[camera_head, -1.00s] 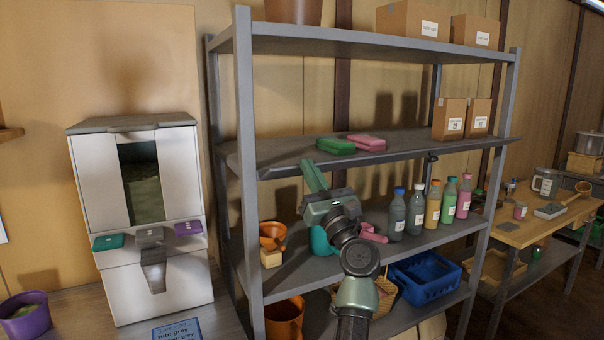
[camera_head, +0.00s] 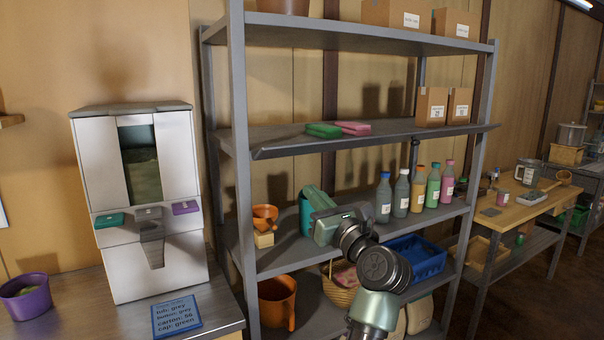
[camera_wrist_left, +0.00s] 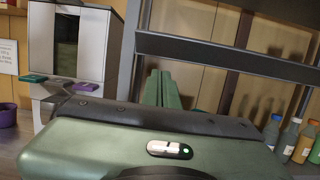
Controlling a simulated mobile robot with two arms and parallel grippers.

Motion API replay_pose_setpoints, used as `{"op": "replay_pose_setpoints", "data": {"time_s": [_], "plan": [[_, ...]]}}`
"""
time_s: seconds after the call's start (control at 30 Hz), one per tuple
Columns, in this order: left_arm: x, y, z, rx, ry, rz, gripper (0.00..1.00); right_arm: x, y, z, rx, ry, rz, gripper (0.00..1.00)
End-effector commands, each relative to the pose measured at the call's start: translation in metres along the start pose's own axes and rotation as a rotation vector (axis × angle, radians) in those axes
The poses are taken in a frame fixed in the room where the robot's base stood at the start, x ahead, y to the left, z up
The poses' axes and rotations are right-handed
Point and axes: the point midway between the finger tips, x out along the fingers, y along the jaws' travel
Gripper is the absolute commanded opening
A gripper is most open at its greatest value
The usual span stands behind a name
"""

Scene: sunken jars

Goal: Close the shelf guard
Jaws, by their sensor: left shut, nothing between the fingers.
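The shelf guard looks like the long dark grey flap (camera_head: 380,142) along the front of the middle shelf of the metal rack. It sticks out past the front posts, roughly level or slightly sloped. In the left wrist view it seems to be the dark bar (camera_wrist_left: 225,53) across the top. My left gripper (camera_head: 310,193) is shut and empty, below the flap and apart from it, in front of the lower shelf. Its green fingers also show in the left wrist view (camera_wrist_left: 160,82), pointing up. My right gripper is not in view.
A green block (camera_head: 323,131) and a pink block (camera_head: 353,128) lie on the middle shelf, with cartons (camera_head: 431,107) at its right. A white dispenser (camera_head: 175,150) stands left of the rack.

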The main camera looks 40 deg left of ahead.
Motion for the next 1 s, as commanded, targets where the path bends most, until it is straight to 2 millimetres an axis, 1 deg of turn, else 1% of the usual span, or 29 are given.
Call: {"op": "replay_pose_setpoints", "data": {"time_s": [0.03,0.17,0.4,0.47,0.5,0.6,0.7,1.0], "plan": [[0.008,0.001,0.004,0.002,-0.003,0.004,0.00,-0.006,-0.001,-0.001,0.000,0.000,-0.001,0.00],[0.033,0.001,0.007,0.003,-0.006,0.005,0.00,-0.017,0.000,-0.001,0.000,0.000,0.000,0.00],[0.086,0.002,0.007,0.003,-0.006,0.005,0.00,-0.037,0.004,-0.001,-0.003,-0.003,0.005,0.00],[0.097,0.002,0.007,0.003,-0.006,0.006,0.00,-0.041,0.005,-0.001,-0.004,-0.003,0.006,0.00],[0.102,0.002,0.014,-0.001,-0.006,0.004,0.00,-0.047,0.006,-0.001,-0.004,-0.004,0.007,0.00],[0.112,0.002,0.024,-0.001,-0.006,0.004,0.00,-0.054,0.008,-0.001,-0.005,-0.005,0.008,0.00],[0.118,0.001,0.029,-0.001,-0.005,0.003,0.00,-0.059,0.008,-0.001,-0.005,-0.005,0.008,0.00],[0.122,0.001,0.031,-0.002,-0.004,0.003,0.00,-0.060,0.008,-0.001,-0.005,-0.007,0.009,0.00]]}}
